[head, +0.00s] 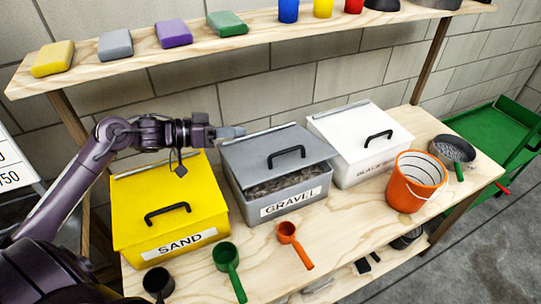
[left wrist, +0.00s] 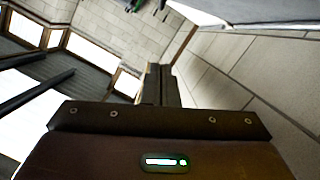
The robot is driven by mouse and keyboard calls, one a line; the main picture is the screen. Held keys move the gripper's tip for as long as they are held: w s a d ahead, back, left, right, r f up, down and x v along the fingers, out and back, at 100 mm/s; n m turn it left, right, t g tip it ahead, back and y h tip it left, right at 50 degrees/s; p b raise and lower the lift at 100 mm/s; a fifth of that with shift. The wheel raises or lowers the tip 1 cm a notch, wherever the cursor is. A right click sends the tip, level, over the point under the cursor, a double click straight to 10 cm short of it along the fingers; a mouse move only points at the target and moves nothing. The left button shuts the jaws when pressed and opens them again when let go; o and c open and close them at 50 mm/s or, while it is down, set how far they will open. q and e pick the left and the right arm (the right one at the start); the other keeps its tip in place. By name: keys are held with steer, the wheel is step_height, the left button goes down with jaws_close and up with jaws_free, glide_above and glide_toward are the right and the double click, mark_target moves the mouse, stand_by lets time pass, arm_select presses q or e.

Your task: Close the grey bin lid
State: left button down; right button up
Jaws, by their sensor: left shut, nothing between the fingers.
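The grey bin (head: 244,200) stands in the middle of the bench and has a GRAVEL label on its front. Its grey lid (head: 255,160), with a black handle (head: 286,156), is partly open: the front edge is raised and gravel (head: 290,180) shows in the gap. My left gripper (head: 236,132) is shut and empty, at the back left corner of the grey lid. I cannot tell whether it touches the lid. Its shut fingers also show in the left wrist view (left wrist: 160,85). My right gripper is not in view.
The yellow SAND bin (head: 130,228) stands left, under my left arm, and a white bin (head: 345,125) stands right. Scoops (head: 227,258), an orange bucket (head: 403,190) and a sieve (head: 447,150) are on the bench. A shelf (head: 270,45) with sponges and cups runs above, behind.

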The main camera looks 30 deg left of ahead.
arm_select(q)
steer(key=p, duration=0.3)
glide_above(285, 164)
steer(key=a, duration=0.4)
steer(key=f, duration=0.4)
steer(key=shift+w+d, duration=0.15)
steer(key=shift+w, duration=0.05)
steer(key=shift+s+d+f, duration=0.25)
steer(key=shift+s+f, duration=0.05)
steer(key=shift+f, duration=0.5)
steer(key=shift+m, duration=0.5)
steer(key=f, duration=0.1)
steer(key=s+d+f, duration=0.1)
steer(key=f, duration=0.2)
steer(key=shift+s+d+f, duration=0.15)
steer(key=shift+d+f, duration=0.2)
steer(key=shift+s+f, duration=0.1)
steer(key=shift+f, duration=0.15)
